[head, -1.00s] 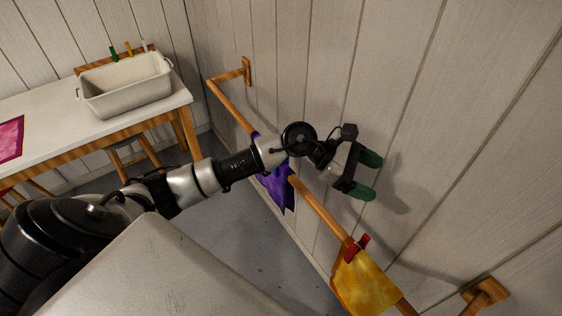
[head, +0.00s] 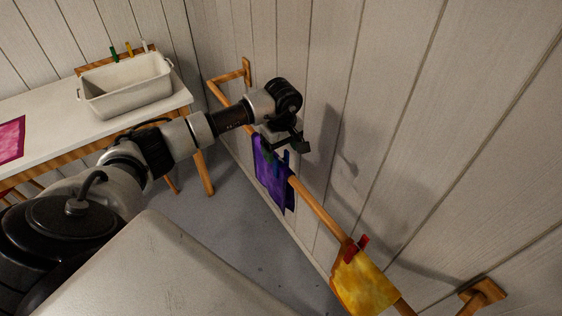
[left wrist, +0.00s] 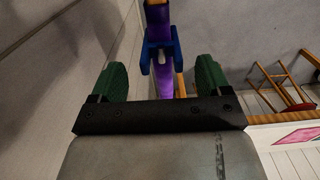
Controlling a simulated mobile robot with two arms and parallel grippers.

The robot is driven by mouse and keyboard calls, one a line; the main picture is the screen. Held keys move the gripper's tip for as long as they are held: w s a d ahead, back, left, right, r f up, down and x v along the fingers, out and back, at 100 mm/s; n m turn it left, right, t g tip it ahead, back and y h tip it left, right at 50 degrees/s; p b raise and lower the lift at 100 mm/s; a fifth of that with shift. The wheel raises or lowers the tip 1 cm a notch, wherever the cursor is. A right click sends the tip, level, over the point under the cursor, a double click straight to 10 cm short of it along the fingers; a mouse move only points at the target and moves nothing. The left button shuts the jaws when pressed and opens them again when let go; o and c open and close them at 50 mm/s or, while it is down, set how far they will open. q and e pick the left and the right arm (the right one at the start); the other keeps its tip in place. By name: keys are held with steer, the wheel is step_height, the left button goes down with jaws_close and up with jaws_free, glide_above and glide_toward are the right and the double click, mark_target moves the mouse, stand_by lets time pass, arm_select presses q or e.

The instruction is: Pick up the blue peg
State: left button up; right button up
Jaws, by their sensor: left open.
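The blue peg (left wrist: 161,56) shows in the left wrist view, clipped over the purple cloth on the wooden rail. It sits between the two green fingertips of my left gripper (left wrist: 161,80), which are apart, with a gap on each side of the peg. In the head view my left gripper (head: 290,143) hangs over the rail at the purple cloth (head: 268,172), and the peg is hidden there behind the gripper and wrist. My right gripper is in neither view.
The wooden rail (head: 318,208) runs along the plank wall. A yellow cloth (head: 362,284) hangs on it under a red peg (head: 357,246). A white table (head: 60,131) at the left bears a grey basin (head: 128,88) and a pink cloth (head: 10,139).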

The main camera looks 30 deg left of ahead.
mark_target(281, 161)
arm_select(q)
steer(key=shift+s+f+p, duration=0.1)
steer(key=shift+f+p, duration=0.2)
steer(key=shift+f, duration=0.1)
step_height(281, 161, down, 4)
steer(key=shift+r+p, duration=0.2)
steer(key=shift+p, duration=0.45)
steer(key=shift+f, duration=0.4)
steer(key=shift+c, duration=0.3)
steer(key=c, duration=0.9)
